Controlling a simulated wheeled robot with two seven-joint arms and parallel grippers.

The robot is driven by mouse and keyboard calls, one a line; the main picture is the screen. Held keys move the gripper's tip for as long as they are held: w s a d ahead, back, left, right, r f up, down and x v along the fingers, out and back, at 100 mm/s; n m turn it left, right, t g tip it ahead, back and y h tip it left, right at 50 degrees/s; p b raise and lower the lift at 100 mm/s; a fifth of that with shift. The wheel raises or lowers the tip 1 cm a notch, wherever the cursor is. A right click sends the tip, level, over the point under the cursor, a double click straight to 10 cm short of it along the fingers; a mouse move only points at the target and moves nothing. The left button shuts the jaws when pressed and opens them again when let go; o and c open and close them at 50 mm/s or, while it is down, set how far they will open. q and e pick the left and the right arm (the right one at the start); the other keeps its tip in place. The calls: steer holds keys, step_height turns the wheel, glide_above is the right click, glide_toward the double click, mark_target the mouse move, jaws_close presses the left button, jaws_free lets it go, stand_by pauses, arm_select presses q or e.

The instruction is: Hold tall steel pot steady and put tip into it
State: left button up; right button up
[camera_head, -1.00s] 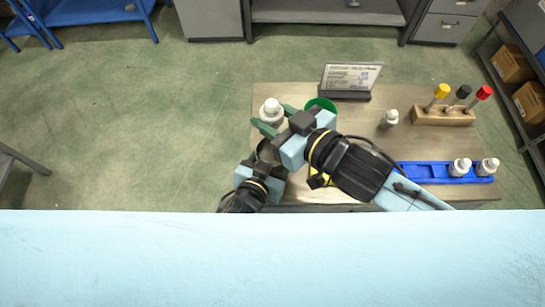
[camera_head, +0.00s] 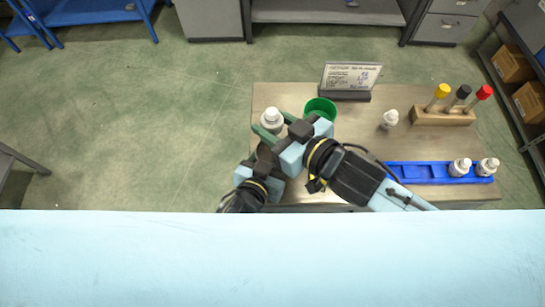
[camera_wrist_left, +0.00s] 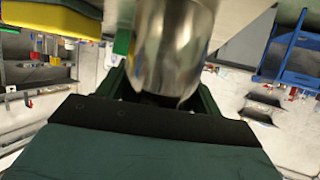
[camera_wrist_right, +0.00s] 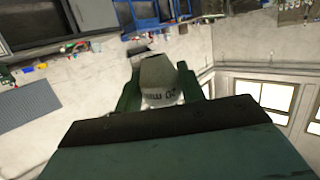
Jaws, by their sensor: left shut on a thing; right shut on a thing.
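My right gripper (camera_head: 279,126) is shut on a white tip (camera_head: 271,116). In the right wrist view the tip (camera_wrist_right: 165,80) sits between the green fingers, with a grey end and a white marked ring. My left gripper (camera_wrist_left: 160,95) is shut on the tall steel pot (camera_wrist_left: 172,45), whose shiny wall fills the upper middle of the left wrist view. In the head view the pot and left fingers are mostly hidden under the right gripper. The tip shows beyond the pot, apart from it as far as I can tell.
A green cup (camera_head: 320,105) stands just beyond the right gripper, before a sign (camera_head: 350,78). Another white tip (camera_head: 390,118) stands on the table (camera_head: 380,95). A blue tray (camera_head: 425,173) holds two more. A wooden rack (camera_head: 444,117) holds yellow, black and red-topped items.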

arm_select(q)
steer(key=shift+d+r, duration=0.1)
arm_select(e)
step_height(320, 180, down, 11)
steer(key=shift+s+r, duration=0.1)
steer(key=shift+s, duration=0.05)
arm_select(q)
steer(key=shift+d+r, duration=0.1)
steer(key=shift+r, duration=0.1)
arm_select(e)
steer(key=shift+s+f, duration=0.1)
steer(key=shift+f, duration=0.15)
stand_by(0.6)
arm_select(q)
steer(key=shift+w+d+r, duration=0.1)
arm_select(e)
steer(key=o, duration=1.2)
steer(key=shift+d, duration=0.1)
arm_select(q)
steer(key=shift+a+f, duration=0.25)
steer(key=shift+a, duration=0.05)
steer(key=shift+f, duration=0.1)
arm_select(e)
steer(key=v, duration=0.4)
steer(key=r+v, duration=0.1)
steer(key=v, duration=0.2)
steer(key=r+v, duration=0.1)
steer(key=v, duration=0.3)
steer(key=shift+d, duration=0.3)
steer(key=shift+w, duration=0.25)
